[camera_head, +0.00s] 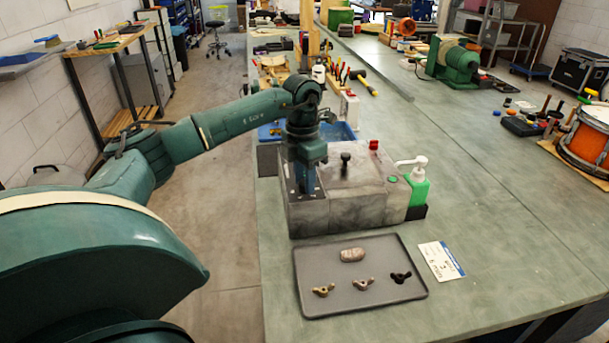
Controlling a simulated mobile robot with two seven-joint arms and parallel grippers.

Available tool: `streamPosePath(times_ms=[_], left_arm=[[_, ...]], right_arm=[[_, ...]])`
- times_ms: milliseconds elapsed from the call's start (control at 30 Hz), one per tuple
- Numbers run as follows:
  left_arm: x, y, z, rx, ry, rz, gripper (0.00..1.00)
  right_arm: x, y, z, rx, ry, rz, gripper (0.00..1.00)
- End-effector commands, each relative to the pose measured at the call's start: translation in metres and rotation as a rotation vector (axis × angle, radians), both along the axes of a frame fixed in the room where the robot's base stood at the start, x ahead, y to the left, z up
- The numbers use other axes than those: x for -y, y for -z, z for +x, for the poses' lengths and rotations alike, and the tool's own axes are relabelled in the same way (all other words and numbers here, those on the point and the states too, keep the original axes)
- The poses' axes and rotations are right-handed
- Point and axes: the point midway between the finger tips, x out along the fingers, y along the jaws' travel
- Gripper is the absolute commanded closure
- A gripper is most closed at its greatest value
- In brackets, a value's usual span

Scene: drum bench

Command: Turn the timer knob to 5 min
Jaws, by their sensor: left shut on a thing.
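A grey box-shaped unit (357,207) stands on the bench, with a dark knob (346,158) on its top. I cannot read any scale or minute marks, and I cannot tell whether this dark knob is the timer knob. A red part (374,145) and a green button (393,180) show at the unit's right side. My left gripper (305,190) points straight down at the left part of the unit, left of the dark knob and apart from it. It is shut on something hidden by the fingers. My right gripper is not in view.
A grey tray (330,303) in front holds a pale lump (352,255) and several wing-nut-like parts (362,284). A white card (440,261) lies beside it. A green pump bottle (417,184) stands right of the unit. A blue tray (340,131) is behind.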

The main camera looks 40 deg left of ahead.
Motion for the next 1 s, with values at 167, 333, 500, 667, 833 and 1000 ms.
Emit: streamPosePath(times_ms=[167, 333, 500, 667, 833, 1000], left_arm=[[0.0003, -0.0016, 0.0010, 0.003, 0.168, -0.001, 0.95], [0.0006, -0.0014, 0.0013, 0.003, 0.329, -0.001, 0.95], [0.0010, -0.0011, 0.0015, 0.004, 0.491, -0.001, 0.95], [0.0012, -0.0013, 0.0017, 0.005, 0.643, -0.001, 0.95], [0.0015, -0.0012, 0.0018, 0.005, 0.798, 0.000, 0.95], [0.0017, -0.0010, 0.0016, 0.004, 0.934, 0.000, 0.95]], right_arm=[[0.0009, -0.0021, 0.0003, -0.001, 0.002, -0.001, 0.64], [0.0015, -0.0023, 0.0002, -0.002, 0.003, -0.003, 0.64], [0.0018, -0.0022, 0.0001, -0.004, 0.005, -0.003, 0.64], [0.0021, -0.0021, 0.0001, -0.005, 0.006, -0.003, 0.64], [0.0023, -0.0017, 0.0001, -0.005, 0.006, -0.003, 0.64], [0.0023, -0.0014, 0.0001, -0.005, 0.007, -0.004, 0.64]])
